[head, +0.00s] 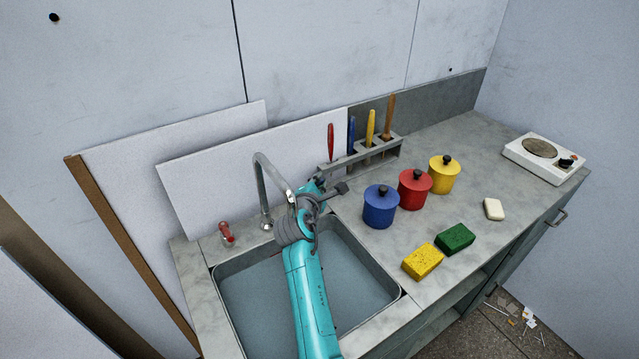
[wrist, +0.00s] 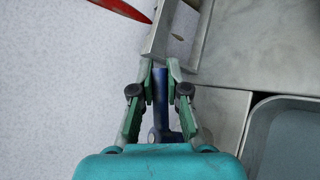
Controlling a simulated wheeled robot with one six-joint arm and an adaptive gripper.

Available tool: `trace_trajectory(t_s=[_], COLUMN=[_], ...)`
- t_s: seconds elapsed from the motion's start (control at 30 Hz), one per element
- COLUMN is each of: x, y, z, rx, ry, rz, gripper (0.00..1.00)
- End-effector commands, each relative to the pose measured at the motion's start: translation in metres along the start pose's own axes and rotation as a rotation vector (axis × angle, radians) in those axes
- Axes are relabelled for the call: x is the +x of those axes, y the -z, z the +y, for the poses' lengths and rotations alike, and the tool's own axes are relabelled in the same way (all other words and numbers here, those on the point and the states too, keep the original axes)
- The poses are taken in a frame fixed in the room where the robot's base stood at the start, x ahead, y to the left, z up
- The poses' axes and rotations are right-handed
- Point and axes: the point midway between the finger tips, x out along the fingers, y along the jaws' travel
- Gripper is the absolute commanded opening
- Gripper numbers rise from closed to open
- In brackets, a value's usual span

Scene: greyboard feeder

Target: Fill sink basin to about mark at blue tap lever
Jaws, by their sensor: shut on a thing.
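The sink basin (head: 222,296) lies under my arm, with a flat blue-grey surface inside that looks like water; part of it also shows in the wrist view (wrist: 255,122). No level mark can be made out. The curved metal tap spout (head: 262,190) stands behind the basin; its outlet is near my arm and I cannot tell whether water runs. The red tap lever (head: 226,234) is at left. My gripper (wrist: 160,68) is shut around the blue tap lever (wrist: 160,98), right of the spout. In the head view my gripper (head: 328,190) hides this lever.
A grey rack (head: 372,156) with several upright coloured-handled tools stands behind my gripper. Blue (head: 380,207), red (head: 414,189) and yellow (head: 445,174) pots stand right of it. Yellow (head: 422,262) and green (head: 455,239) sponges, a soap bar (head: 493,209) and a hotplate (head: 545,158) lie farther right.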

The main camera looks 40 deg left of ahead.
Motion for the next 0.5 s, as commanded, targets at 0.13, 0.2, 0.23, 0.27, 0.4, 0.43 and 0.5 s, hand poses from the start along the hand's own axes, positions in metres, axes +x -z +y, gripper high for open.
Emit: trace_trajectory(t_s=[0.13, 0.2, 0.23, 0.27, 0.4, 0.43, 0.5], x=[0.0000, 0.0000, 0.0000, 0.0000, -0.0001, -0.0001, -0.0001], y=[0.0016, 0.0016, 0.0016, 0.0016, 0.0013, 0.0012, 0.0010], z=[-0.0009, -0.0009, -0.0010, -0.0009, -0.0006, -0.0005, -0.0003], rx=[-0.001, -0.001, -0.001, -0.001, -0.001, -0.001, -0.001], ry=[0.001, 0.001, 0.001, 0.001, 0.001, 0.000, 0.000], rz=[0.003, 0.003, 0.003, 0.003, 0.002, 0.002, 0.002], gripper=[0.00, 0.00, 0.00, 0.00, 0.40, 0.40, 0.40])
